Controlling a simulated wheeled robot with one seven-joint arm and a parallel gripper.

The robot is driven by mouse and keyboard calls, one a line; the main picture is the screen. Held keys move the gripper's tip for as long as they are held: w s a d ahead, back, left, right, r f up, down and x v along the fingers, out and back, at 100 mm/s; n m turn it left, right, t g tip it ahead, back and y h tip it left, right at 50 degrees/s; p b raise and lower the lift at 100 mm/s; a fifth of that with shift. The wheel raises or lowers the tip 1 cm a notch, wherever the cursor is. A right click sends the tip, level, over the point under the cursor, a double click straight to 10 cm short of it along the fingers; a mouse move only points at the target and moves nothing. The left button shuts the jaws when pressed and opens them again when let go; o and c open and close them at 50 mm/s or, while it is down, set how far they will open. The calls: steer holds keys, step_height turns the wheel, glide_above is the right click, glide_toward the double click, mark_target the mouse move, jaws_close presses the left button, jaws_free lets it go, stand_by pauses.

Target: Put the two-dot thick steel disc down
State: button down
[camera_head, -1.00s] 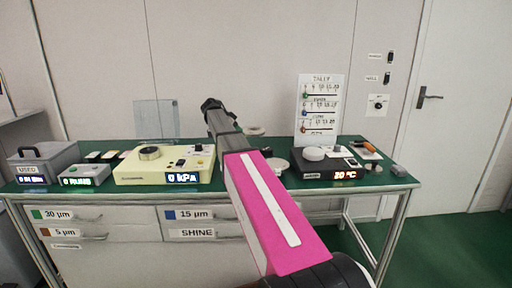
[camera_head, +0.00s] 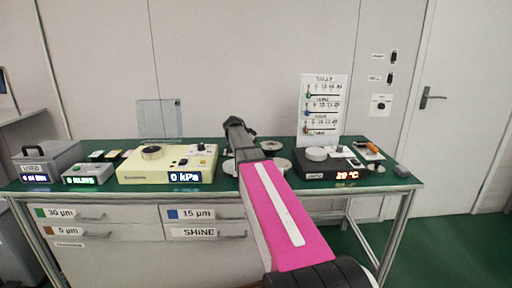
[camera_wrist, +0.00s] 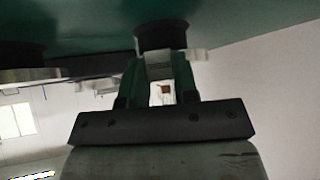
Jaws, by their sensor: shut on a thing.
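My gripper (camera_wrist: 160,70) shows in the wrist view, where the picture is upside down, with its two fingers closed at a pale steel disc (camera_wrist: 198,54). Part of the disc sticks out beside the right finger. A short black round piece (camera_wrist: 162,36) lies between the disc and the green bench top; I cannot tell whether they touch. In the head view the disc (camera_head: 270,145) appears beside my arm, above the bench, and my fingers are hidden. No dots can be read on it.
The green bench (camera_head: 110,181) carries a cream kPa unit (camera_head: 135,172) left and a black °C unit (camera_head: 318,172) right. Pale round plates (camera_head: 280,163) lie near my arm. Another black round piece with a pale disc (camera_wrist: 35,75) is close at left in the wrist view.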

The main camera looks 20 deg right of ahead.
steer(key=shift+f, duration=0.1)
steer(key=c, duration=0.9)
jaws_free()
steer(key=v, duration=1.2)
